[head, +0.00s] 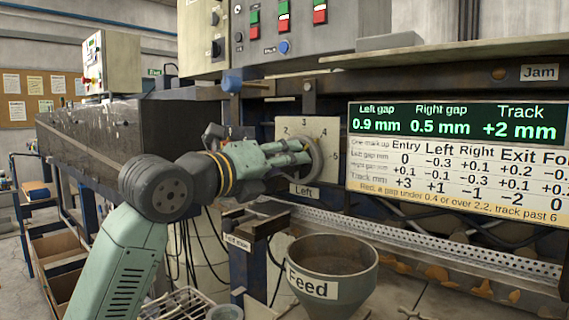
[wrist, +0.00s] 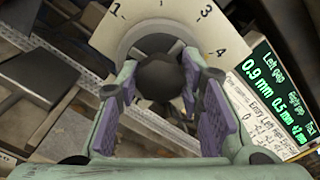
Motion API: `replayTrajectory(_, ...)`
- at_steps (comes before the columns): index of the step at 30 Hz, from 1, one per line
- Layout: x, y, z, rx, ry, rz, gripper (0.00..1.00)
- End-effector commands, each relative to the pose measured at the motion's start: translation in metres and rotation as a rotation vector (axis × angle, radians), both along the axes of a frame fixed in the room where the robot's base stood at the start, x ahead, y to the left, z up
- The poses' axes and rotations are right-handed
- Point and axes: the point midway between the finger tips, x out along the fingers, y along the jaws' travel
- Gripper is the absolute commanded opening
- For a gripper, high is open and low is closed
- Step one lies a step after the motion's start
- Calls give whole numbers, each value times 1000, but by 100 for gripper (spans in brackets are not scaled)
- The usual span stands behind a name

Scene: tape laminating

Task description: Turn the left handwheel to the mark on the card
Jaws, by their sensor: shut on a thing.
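The left handwheel (head: 317,160) is a grey ring in front of a pale dial plate (head: 330,128) with numbered marks, above a "Left" label (head: 306,191). My gripper (head: 300,153) reaches it from the left. In the wrist view my gripper (wrist: 161,76) is closed around the wheel's dark round knob (wrist: 160,82), with the wheel's grey ring (wrist: 145,30) behind. Marks 1, 3 and 4 show around it; I cannot tell which mark the wheel points to. The card (head: 455,172) lists gap and track changes per mark. The display (head: 458,121) reads left gap 0.9 mm, right gap 0.5 mm, track +2 mm.
A "Feed" hopper (head: 333,273) stands below and right of the wheel. A perforated rail (head: 430,248) runs beneath the card. A control box (head: 290,30) with red and green switches is above. A dark machine housing (head: 130,135) lies left, behind my arm.

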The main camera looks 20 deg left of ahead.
Motion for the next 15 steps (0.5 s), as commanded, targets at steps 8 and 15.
replayTrajectory(8,0,0,0,1,-1,1,35)
replayTrajectory(15,0,0,0,1,-1,1,51)
